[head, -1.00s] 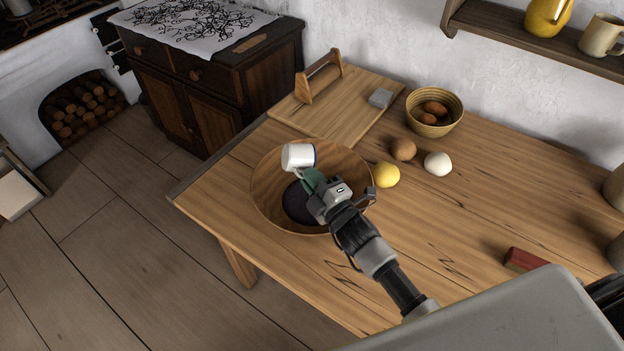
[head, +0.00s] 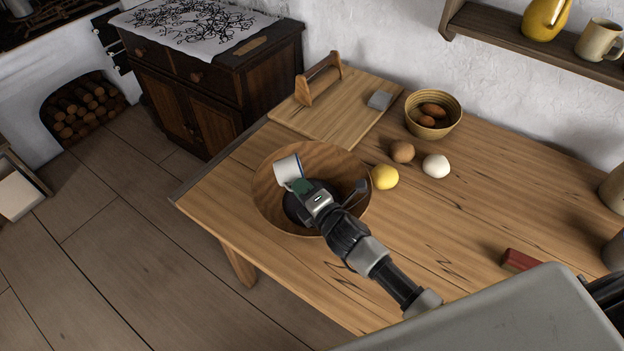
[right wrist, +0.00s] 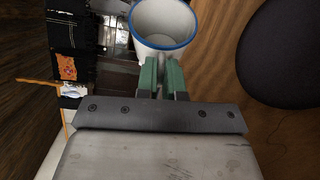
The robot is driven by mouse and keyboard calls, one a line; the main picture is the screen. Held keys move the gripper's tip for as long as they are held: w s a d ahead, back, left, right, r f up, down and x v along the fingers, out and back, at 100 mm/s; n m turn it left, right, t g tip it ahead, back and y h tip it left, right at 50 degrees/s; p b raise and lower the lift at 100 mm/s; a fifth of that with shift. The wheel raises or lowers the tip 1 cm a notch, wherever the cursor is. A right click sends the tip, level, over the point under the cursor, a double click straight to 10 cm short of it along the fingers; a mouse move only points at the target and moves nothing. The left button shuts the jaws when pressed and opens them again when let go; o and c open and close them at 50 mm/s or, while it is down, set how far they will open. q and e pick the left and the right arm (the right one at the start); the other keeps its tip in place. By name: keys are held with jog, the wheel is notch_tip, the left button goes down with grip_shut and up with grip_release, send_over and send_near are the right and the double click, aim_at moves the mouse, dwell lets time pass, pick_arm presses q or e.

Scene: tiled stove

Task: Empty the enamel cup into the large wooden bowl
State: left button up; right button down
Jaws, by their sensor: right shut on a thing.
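The white enamel cup (head: 287,169) with a blue rim is tilted over the large wooden bowl (head: 265,198), inside its outline in the head view. My right gripper (head: 300,186) is shut on the cup's handle side. In the right wrist view the green fingers (right wrist: 161,77) are closed just below the cup (right wrist: 163,24), whose pale inside shows in part with no contents visible. A dark round patch (right wrist: 285,52) shows on the bowl's inner surface in that view. My arm hides part of the bowl's inside. My left gripper is not in view.
A lemon (head: 385,177), a brown egg (head: 402,152) and a white egg (head: 436,166) lie right of the bowl. Behind are a wooden board (head: 335,117) and a small basket (head: 414,122). A red block (head: 518,261) lies at the right. The table's middle right is clear.

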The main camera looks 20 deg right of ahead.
jog(key=shift+w+a+n, duration=0.1)
jog(key=shift+a+n, duration=0.3)
jog(key=shift+a, duration=0.3)
jog(key=a+n+h+p, duration=0.1)
jog(key=n+p, duration=0.1)
jog(key=p, duration=0.1)
jog(key=a+n+g+h+p, duration=0.1)
jog(key=a+n+p, duration=0.1)
jog(key=p, duration=0.1)
jog(key=a+f+n+g+h+p, duration=0.1)
jog(key=n+h+p, duration=0.1)
jog(key=n+p, duration=0.1)
jog(key=shift+w+a+f, duration=0.1)
jog(key=shift+w+a, duration=0.1)
jog(key=shift+a, duration=0.2)
jog(key=shift+w+a+r+n+g+h+p, duration=0.1)
jog(key=shift+a+r+n+g+h+p, duration=0.25)
jog(key=shift+a+n+h+p, duration=0.45)
jog(key=shift+w+a+r+n+h, duration=0.1)
jog(key=shift+a+r+n+h, duration=0.15)
jog(key=shift+a+n, duration=0.15)
jog(key=shift+a+r+n+h, duration=0.1)
jog(key=shift+a+n+h, duration=0.2)
jog(key=shift+a, duration=0.2)
